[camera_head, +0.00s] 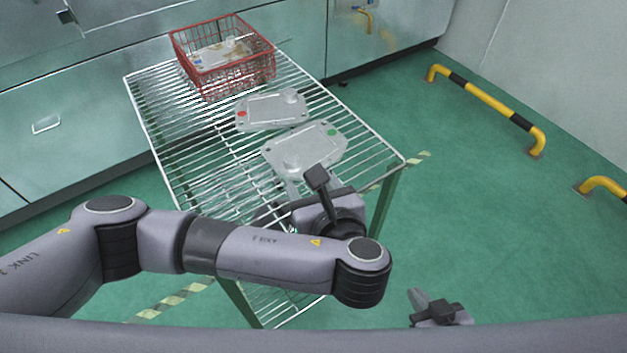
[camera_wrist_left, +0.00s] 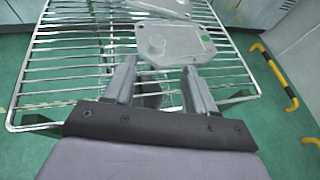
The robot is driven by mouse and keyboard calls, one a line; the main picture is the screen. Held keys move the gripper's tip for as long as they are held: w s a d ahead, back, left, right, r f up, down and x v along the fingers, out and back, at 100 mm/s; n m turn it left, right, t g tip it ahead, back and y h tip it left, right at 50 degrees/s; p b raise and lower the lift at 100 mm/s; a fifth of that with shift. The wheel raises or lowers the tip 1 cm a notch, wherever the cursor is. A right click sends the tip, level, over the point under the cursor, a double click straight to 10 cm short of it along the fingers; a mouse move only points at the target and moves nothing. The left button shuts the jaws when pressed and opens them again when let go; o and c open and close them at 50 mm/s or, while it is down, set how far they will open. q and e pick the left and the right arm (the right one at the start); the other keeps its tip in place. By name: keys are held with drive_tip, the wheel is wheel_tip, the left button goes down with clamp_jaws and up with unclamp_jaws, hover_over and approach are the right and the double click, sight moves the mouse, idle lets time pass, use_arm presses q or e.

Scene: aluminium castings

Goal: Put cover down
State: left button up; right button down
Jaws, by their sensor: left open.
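A grey cast cover with a green dot (camera_head: 318,146) lies flat on the wire rack (camera_head: 190,160), near its right side. It also shows in the left wrist view (camera_wrist_left: 178,46), just beyond the fingertips. A second, similar cast piece with a red dot (camera_head: 272,112) lies behind it. My left gripper (camera_head: 298,184) is at the near edge of the green-dot cover. In the left wrist view its fingers (camera_wrist_left: 160,66) stand apart with nothing clamped between them. Whether a fingertip touches the cover is unclear. My right gripper (camera_head: 432,304) is low at the right, away from the rack and partly hidden.
A red wire basket (camera_head: 224,72) holding castings stands at the rack's far end. Metal cabinets (camera_head: 70,125) run behind the rack. Yellow-black floor rails (camera_head: 490,102) stand at the right. The rack's left and near wires are bare.

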use_arm(q)
drive_tip(key=shift+p+v, duration=0.7)
drive_tip(key=shift+v, duration=0.25)
drive_tip(key=shift+a, duration=0.1)
drive_tip(key=shift+s, duration=0.1)
